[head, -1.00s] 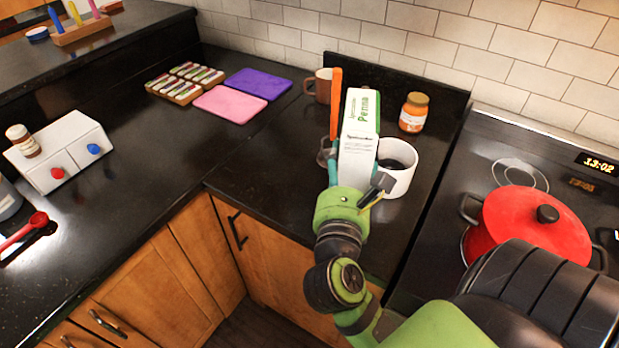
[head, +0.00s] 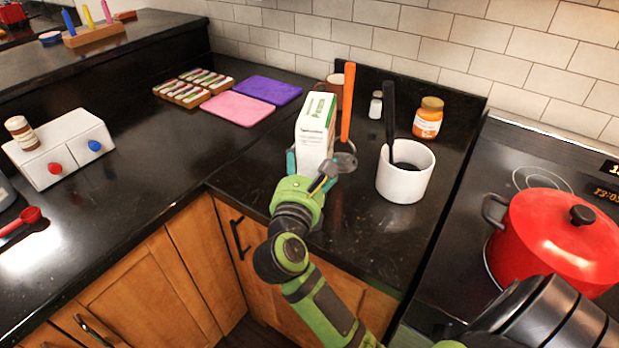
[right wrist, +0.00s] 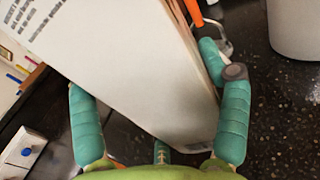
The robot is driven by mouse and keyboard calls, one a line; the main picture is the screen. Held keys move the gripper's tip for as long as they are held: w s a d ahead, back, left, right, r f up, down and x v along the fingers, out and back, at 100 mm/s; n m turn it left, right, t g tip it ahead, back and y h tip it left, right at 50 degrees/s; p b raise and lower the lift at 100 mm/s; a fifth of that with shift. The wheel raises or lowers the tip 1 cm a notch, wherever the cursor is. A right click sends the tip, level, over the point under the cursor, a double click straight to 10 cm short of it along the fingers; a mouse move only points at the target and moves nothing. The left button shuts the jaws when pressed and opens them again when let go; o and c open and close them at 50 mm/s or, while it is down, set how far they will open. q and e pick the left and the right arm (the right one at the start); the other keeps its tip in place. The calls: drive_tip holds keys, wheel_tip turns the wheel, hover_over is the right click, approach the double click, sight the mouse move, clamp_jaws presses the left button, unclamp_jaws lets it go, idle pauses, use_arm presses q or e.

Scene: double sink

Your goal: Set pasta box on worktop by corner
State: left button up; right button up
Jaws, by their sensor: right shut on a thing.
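The white and green pasta box (head: 314,128) is upright and slightly tilted over the black worktop (head: 250,163) near its inner corner. My right gripper (head: 306,172) is shut on the box's lower part. In the right wrist view the box (right wrist: 125,60) fills the upper middle, between the two teal fingers of the gripper (right wrist: 160,125). Whether the box's base touches the worktop cannot be told. My left gripper is not in view.
An orange-handled utensil (head: 347,105) stands just right of the box, with a brown mug (head: 336,88) behind. A white pot (head: 404,175), a jar (head: 428,118) and a red pot (head: 555,235) are further right. Pink (head: 238,109) and purple (head: 268,90) boards lie left.

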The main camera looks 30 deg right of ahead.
wheel_tip(320, 180, down, 4)
drive_tip(key=shift+s+r, duration=0.1)
drive_tip(key=shift+r, duration=0.1)
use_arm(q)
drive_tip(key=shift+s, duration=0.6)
use_arm(e)
drive_tip(key=shift+f, duration=0.2)
drive_tip(key=o, duration=1.7)
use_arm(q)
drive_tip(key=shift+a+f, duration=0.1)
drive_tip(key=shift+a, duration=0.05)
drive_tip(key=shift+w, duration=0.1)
